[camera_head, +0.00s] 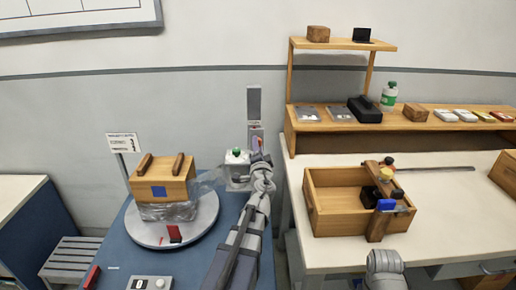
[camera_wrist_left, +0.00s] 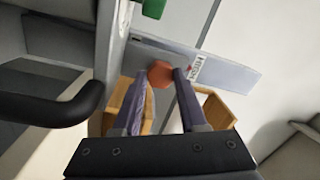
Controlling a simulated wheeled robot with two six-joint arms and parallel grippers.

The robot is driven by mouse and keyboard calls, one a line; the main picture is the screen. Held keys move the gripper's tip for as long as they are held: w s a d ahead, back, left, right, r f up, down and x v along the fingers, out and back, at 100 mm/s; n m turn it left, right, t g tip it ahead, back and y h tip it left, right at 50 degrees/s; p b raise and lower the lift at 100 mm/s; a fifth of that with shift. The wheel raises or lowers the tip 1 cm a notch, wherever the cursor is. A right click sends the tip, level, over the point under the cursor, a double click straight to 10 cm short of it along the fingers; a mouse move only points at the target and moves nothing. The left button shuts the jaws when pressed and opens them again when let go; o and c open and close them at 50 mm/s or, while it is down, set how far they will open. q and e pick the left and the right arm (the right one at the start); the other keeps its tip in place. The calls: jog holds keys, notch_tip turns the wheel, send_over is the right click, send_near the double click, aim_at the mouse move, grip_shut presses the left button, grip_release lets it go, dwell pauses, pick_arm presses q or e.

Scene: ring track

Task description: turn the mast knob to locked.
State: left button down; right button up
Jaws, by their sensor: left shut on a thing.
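The mast (camera_head: 254,103) is a grey upright panel behind the blue table, against the wall. The orange-red knob (camera_wrist_left: 160,73) shows in the left wrist view on a grey plate, beside a white label with a red mark. My left gripper (camera_head: 257,146) reaches up to the mast's lower part. In the left wrist view my left gripper (camera_wrist_left: 158,80) has its purple fingers on either side of the knob, shut on it. The fingers hide part of the knob in the head view.
A turntable (camera_head: 156,237) with a wrapped wooden box (camera_head: 160,182) stands left of my left arm. A white unit with a green button (camera_head: 237,155) is close left of the gripper. A wooden tray (camera_head: 330,220) lies on the right bench.

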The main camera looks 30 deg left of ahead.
pick_arm(q)
jog(key=m, duration=0.7)
jog(key=shift+t+h, duration=0.3)
jog(key=shift+h, duration=0.1)
jog(key=m, duration=0.6)
jog(key=shift+a+h, duration=0.1)
jog(key=shift+h, duration=0.2)
jog(key=shift+c, duration=2.2)
grip_release()
jog(key=shift+s, duration=0.1)
jog(key=v, duration=0.7)
jog(key=shift+s+b, duration=0.3)
jog(key=shift+s, duration=0.05)
pick_arm(e)
jog(key=shift+s+a+f, duration=0.1)
jog(key=shift+s+f, duration=0.1)
jog(key=shift+s, duration=0.25)
jog(key=shift+s+a+f, duration=0.1)
jog(key=shift+s+f, duration=0.05)
jog(key=shift+s, duration=0.25)
